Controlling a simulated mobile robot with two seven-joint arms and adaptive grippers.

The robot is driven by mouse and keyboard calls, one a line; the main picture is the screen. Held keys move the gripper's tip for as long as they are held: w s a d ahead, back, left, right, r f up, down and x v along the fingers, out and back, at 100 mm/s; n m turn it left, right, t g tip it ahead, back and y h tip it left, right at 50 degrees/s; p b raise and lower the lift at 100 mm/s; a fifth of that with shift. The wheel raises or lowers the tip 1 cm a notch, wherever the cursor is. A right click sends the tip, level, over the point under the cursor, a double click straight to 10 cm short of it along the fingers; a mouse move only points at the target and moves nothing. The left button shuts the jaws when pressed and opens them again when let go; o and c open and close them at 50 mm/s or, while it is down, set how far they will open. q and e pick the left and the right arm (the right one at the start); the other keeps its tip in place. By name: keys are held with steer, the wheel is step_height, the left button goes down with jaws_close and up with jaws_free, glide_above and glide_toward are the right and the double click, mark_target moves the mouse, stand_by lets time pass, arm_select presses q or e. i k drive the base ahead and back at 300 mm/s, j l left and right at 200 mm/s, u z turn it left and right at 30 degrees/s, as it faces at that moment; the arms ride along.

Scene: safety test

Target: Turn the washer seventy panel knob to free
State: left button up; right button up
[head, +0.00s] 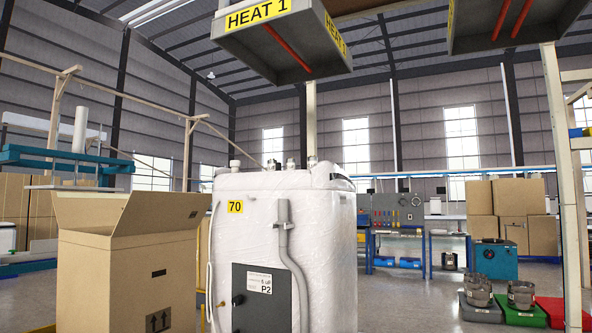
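The washer (318,226) is a large white, plastic-wrapped unit in the middle of the head view, with a yellow "70" label (235,207) on its front. A dark grey panel (268,310) sits low on its front, with a white sticker (259,283) ending in "P2". A small dark knob (238,299) shows at the panel's left side; its setting is too small to read. The panel's lower edge is cut off by the frame. Neither gripper is in view.
An open cardboard box (128,262) stands close to the washer's left. A grey hose (284,235) runs down its front, right of the panel top. A "HEAT 1" hood (285,45) hangs above. Metal parts (478,289) sit on coloured bases at right. Open floor (408,302) lies right of the washer.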

mark_target(238, 301)
steer(key=i+j+z, duration=0.25)
steer(key=j+z, duration=0.25)
steer(key=j, duration=0.65)
steer(key=j+z, duration=0.45)
steer(key=j, duration=0.75)
